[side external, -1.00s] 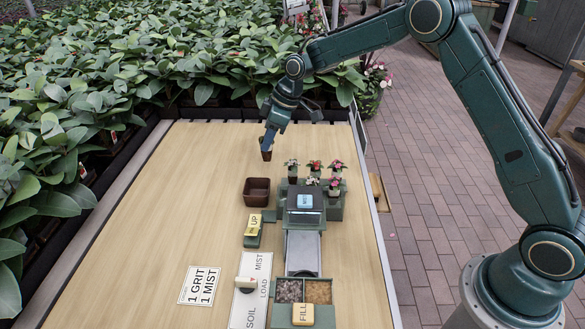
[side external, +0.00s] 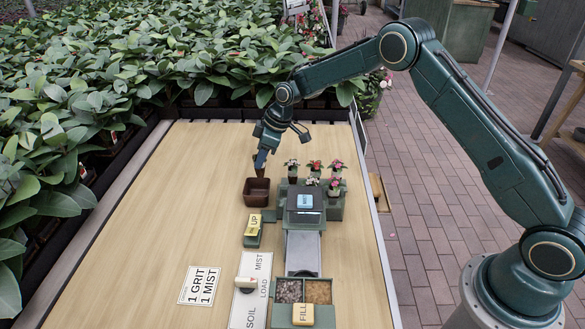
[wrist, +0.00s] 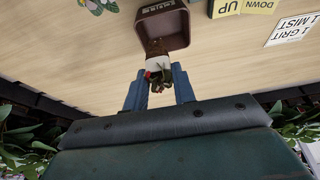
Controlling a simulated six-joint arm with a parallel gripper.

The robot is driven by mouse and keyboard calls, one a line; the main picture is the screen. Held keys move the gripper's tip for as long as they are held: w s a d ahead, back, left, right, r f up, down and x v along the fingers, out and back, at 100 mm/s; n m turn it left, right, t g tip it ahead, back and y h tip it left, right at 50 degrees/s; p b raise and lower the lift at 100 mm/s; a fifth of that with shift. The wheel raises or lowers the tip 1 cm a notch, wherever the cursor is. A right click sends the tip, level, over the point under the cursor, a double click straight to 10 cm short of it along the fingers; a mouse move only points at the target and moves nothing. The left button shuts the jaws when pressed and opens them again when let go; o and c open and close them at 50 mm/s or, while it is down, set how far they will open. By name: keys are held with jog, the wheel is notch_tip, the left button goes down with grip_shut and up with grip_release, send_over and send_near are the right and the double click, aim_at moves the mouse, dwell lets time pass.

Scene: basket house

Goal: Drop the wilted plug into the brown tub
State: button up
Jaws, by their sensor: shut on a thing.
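My gripper (side external: 261,158) is shut on the wilted plug (side external: 260,172), a small dark brown pot held with its base downward. In the wrist view the blue fingers of my gripper (wrist: 158,82) stand either side of the plug (wrist: 157,48), which shows a pale band and drooping dark green leaves with a touch of red. The brown tub (side external: 257,199) is an open square box on the bench. The plug is at the tub's far edge in the side view and overlaps the tub (wrist: 186,24) in the wrist view. I cannot tell whether it touches the rim.
Several flowering plugs (side external: 315,166) stand in a green rack right of the tub. A yellow UP button (side external: 254,224) is just in front of the tub. A machine with a blue-labelled top (side external: 304,202) is to the right.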

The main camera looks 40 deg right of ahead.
aim_at(263, 169)
jog(key=shift+f, duration=2.35)
jog(key=o, duration=1)
jog(key=shift+r, duration=0.15)
jog(key=shift+v, duration=6.8)
